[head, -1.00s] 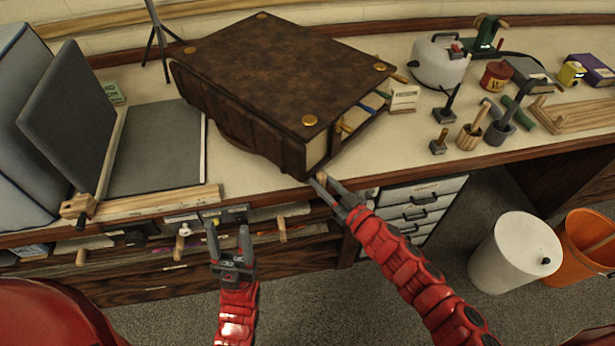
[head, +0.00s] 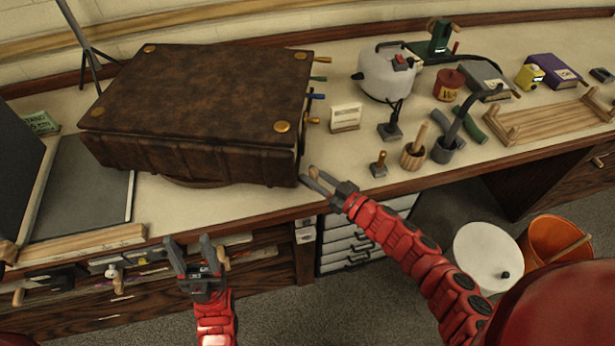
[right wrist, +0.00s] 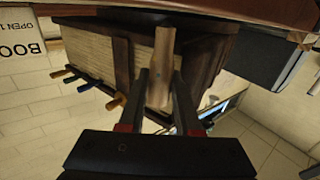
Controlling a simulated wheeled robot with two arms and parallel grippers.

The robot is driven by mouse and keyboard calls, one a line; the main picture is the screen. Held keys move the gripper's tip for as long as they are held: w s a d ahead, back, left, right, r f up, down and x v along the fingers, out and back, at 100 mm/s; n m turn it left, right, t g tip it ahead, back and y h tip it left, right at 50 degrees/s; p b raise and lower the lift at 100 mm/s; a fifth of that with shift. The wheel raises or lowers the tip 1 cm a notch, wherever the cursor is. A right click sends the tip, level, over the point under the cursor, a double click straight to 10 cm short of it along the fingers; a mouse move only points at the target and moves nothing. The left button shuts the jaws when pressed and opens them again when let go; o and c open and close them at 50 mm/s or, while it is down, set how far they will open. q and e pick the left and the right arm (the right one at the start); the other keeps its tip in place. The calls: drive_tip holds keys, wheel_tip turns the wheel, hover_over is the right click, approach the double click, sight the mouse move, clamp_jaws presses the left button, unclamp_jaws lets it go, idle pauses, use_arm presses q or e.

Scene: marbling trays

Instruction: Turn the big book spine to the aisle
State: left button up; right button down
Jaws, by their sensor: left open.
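The big book (head: 200,90) is a thick brown leather volume with brass corner studs. It lies flat on the bench, its ribbed spine (head: 190,160) facing the front edge at a slant. Coloured handles (head: 317,96) stick out by its right side, and the right wrist view shows the handles (right wrist: 85,87) beside the pale page block (right wrist: 90,50). My right gripper (head: 311,180) is at the book's front right corner, its fingers closed about a light wooden handle (right wrist: 201,95). My left gripper (head: 190,255) is open and empty in front of the bench edge, apart from the book.
A grey board (head: 85,185) with a wooden bar lies left of the book. Drawers (head: 350,245) and bins (head: 487,258) are below the bench.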

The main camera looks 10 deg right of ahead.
drive_tip(key=shift+w+d, duration=0.15)
drive_tip(key=shift+w, duration=0.05)
drive_tip(key=c, duration=0.6)
unclamp_jaws()
drive_tip(key=v, duration=1.7)
drive_tip(key=shift+s, duration=0.15)
